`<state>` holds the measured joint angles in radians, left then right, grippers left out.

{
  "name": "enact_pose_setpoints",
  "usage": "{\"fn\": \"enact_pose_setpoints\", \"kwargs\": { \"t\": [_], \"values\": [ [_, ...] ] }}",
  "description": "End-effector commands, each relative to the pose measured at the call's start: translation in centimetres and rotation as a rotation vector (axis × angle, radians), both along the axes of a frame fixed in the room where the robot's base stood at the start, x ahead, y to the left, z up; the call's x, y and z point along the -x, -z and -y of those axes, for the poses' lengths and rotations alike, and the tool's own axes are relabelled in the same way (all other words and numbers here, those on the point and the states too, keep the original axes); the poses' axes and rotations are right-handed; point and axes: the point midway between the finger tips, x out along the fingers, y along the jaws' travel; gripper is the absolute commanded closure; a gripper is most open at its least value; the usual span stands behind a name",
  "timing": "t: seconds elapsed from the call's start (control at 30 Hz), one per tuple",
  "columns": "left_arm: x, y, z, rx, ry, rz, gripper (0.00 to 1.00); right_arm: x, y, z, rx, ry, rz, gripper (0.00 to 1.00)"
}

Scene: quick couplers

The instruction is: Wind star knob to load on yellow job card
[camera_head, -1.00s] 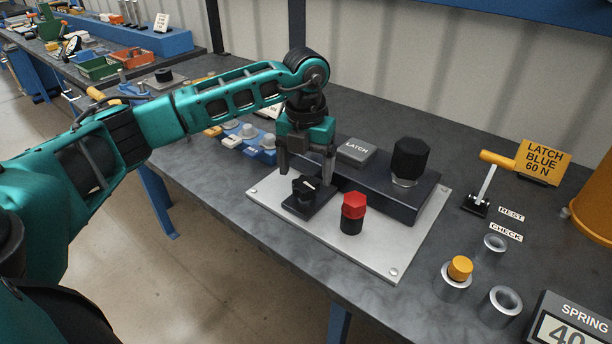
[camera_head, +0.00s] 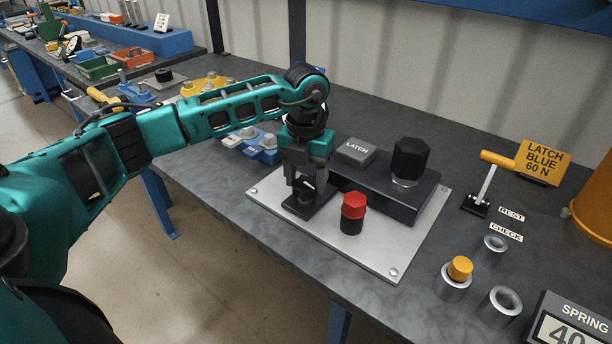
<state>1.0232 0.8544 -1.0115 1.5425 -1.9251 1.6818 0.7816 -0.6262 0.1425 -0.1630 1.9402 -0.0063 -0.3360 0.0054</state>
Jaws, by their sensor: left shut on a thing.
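The black star knob (camera_head: 305,187) stands on a small dark block at the left of the light metal plate. My left gripper (camera_head: 305,181) points down and is shut on the knob; its fingers hide part of it. The yellow job card (camera_head: 543,162) at the back right reads "LATCH BLUE 60 N". The grey display box (camera_head: 574,322) labelled "SPRING" at the lower right shows "40", cut off by the frame edge. My right gripper is out of view.
The metal plate (camera_head: 378,255) also carries a red-capped black post (camera_head: 352,213), a grey "LATCH" block (camera_head: 356,151) and a large black hexagonal knob (camera_head: 409,158). A yellow-handled lever (camera_head: 487,180) and metal cups (camera_head: 500,307) stand to the right. A blue fixture (camera_head: 262,152) lies behind my left gripper.

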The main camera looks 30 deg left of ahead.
Motion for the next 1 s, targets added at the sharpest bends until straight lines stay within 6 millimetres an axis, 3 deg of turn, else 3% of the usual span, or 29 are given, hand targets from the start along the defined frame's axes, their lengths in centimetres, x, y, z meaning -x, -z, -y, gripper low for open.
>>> {"fn": "enact_pose_setpoints", "kwargs": {
  "t": [0.13, 0.33, 0.7, 1.0],
  "values": [
    [-0.02, -0.04, -0.01, 0.000, 0.000, 0.001, 0.72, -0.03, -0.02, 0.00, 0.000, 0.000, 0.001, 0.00],
    [-0.03, 0.01, -0.01, -0.001, 0.064, 0.001, 0.72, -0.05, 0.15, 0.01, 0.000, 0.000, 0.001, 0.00],
    [-0.03, -0.01, 0.10, 0.000, 0.424, 0.001, 0.72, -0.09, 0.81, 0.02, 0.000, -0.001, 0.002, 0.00],
    [-0.02, -0.08, 0.11, 0.000, 0.474, 0.001, 0.72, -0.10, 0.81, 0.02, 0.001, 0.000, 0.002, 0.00]
  ]
}}
